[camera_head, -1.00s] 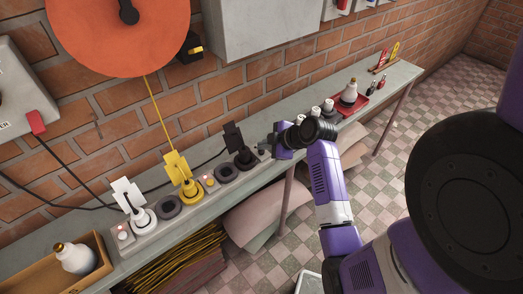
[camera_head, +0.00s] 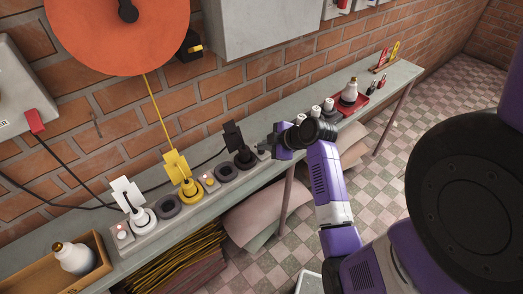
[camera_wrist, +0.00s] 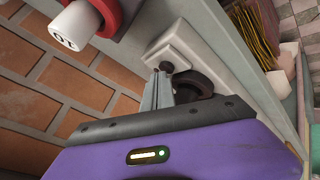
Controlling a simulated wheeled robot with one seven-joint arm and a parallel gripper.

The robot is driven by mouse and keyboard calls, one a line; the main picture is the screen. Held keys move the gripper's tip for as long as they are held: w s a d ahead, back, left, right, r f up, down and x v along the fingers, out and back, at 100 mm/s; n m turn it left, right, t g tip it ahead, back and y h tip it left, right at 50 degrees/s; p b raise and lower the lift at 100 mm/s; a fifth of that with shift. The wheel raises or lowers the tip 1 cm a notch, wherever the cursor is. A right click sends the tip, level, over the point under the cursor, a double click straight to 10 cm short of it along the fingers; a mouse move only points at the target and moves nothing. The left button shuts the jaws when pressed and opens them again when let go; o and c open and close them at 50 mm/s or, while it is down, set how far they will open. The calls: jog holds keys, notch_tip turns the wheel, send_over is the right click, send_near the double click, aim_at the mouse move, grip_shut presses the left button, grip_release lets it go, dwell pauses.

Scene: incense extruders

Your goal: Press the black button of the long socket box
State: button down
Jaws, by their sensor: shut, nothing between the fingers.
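The long socket box (camera_head: 212,187) is a grey strip lying along the shelf. It carries a white plug (camera_head: 139,217), a yellow plug (camera_head: 189,190) and a black plug (camera_head: 245,158), with round sockets and small lit switches between them. My gripper (camera_head: 268,147) is at the box's right end. In the wrist view, the shut, empty fingers (camera_wrist: 162,92) point at the pale end of the box (camera_wrist: 182,45). The small round black button (camera_wrist: 166,66) shows at the fingertips. Whether they touch it I cannot tell. A dark round part (camera_wrist: 195,82) is partly hidden behind the fingers.
The narrow shelf (camera_head: 225,205) runs along a brick wall. A tray with a bottle (camera_head: 75,257) stands at the left. A red tray with a white bottle (camera_head: 349,92) and white cylinders (camera_head: 317,111) stand right of my gripper. An orange disc (camera_head: 120,30) hangs above.

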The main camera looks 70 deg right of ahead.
aim_at(264, 152)
jog(key=shift+f, duration=0.1)
dwell(0.3)
jog(key=shift+s+r+p, duration=0.1)
jog(key=shift+r+p, duration=0.3)
jog(key=shift+r, duration=0.1)
notch_tip(264, 152, up, 6)
jog(key=p, duration=0.5)
dwell(0.6)
